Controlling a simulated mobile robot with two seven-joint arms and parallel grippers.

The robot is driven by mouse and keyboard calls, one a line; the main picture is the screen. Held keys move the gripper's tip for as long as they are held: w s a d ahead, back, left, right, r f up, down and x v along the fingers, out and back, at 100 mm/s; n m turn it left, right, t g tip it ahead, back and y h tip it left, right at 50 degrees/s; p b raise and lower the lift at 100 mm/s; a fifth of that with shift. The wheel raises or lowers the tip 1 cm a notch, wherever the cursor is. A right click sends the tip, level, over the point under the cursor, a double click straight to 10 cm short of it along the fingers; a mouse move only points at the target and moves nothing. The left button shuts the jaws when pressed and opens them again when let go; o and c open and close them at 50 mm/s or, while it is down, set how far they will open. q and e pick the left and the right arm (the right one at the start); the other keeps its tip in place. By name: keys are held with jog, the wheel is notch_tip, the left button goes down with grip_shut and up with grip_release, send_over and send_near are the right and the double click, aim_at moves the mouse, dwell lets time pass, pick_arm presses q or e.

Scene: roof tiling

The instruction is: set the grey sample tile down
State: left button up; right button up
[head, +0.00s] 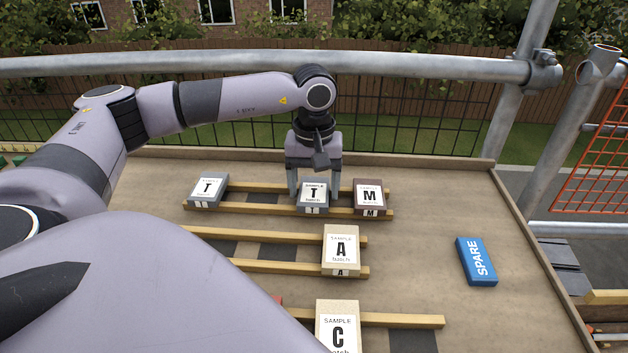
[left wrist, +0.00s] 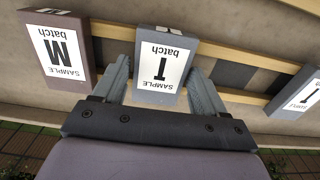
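A grey sample tile marked T (head: 313,193) sits in the back row between the left grey tile and the brown tile, and looks level with them on the wooden battens (head: 270,205). My left gripper (head: 315,188) points down over it, with a finger close against each side. My right gripper is not in view.
A brown M tile (head: 369,195) is close on the right. Cream tiles A (head: 341,246) and C (head: 337,325) lie on nearer battens. A blue SPARE block (head: 477,262) lies at right on the bare board (head: 420,215). A scaffold rail (head: 420,66) runs behind.

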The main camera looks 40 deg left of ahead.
aim_at(314, 191)
pick_arm(q)
jog(key=shift+o, duration=0.6)
jog(key=shift+r, duration=0.1)
jog(key=shift+r, duration=0.2)
notch_tip(314, 191, up, 12)
jog(key=p, duration=0.1)
jog(key=shift+r, duration=0.2)
jog(key=shift+d+f, duration=0.1)
